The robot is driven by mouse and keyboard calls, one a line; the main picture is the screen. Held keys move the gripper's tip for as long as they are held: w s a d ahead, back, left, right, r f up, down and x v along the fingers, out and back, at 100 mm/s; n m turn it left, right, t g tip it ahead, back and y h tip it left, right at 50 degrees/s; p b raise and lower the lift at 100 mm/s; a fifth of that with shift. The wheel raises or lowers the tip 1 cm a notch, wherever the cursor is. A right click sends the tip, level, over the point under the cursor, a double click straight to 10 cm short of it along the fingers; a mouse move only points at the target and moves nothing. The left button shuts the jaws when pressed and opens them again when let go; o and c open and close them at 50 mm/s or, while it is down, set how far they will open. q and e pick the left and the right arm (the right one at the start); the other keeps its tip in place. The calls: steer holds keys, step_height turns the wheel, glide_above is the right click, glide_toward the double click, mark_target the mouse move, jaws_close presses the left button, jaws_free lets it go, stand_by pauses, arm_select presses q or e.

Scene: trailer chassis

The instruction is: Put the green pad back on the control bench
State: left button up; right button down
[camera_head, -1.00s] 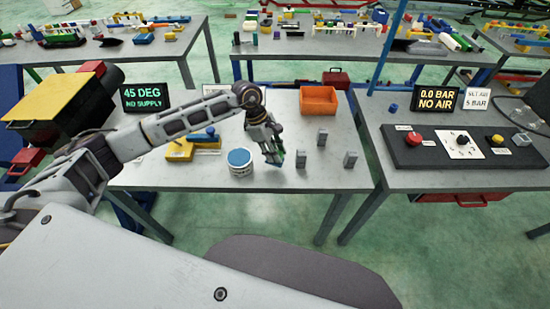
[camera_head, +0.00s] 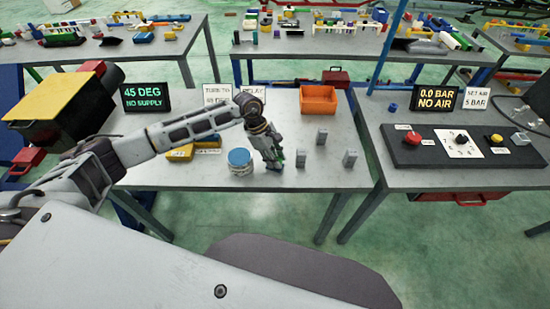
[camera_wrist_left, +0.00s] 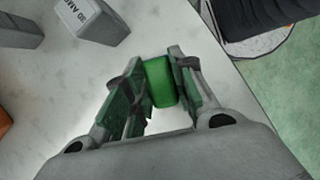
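The green pad (camera_wrist_left: 160,82) is a small green block between the fingertips of my left gripper (camera_wrist_left: 158,84) in the left wrist view. Both fingers appear to touch its sides, so the gripper looks shut on it. In the head view my left gripper (camera_head: 274,165) points down close to the top of the middle bench (camera_head: 210,180). It is just right of a round tub with a blue lid (camera_head: 239,158). Only a small bit of green shows at the fingertips there. The pad's underside is hidden, so contact with the bench cannot be told. My right gripper is out of view.
Grey blocks (camera_head: 301,158) stand right of the gripper; one in the left wrist view reads "30 AM" (camera_wrist_left: 92,20). An orange bin (camera_head: 318,100) is behind. The right bench holds a dark control panel (camera_head: 462,160). The middle bench's front edge is close to the gripper.

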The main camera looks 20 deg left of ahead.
arm_select(q)
steer(key=o, duration=0.4)
steer(key=shift+o, duration=0.2)
steer(key=shift+r, duration=0.15)
steer(key=b+v, duration=0.2)
steer(key=v, duration=1)
stand_by(0.5)
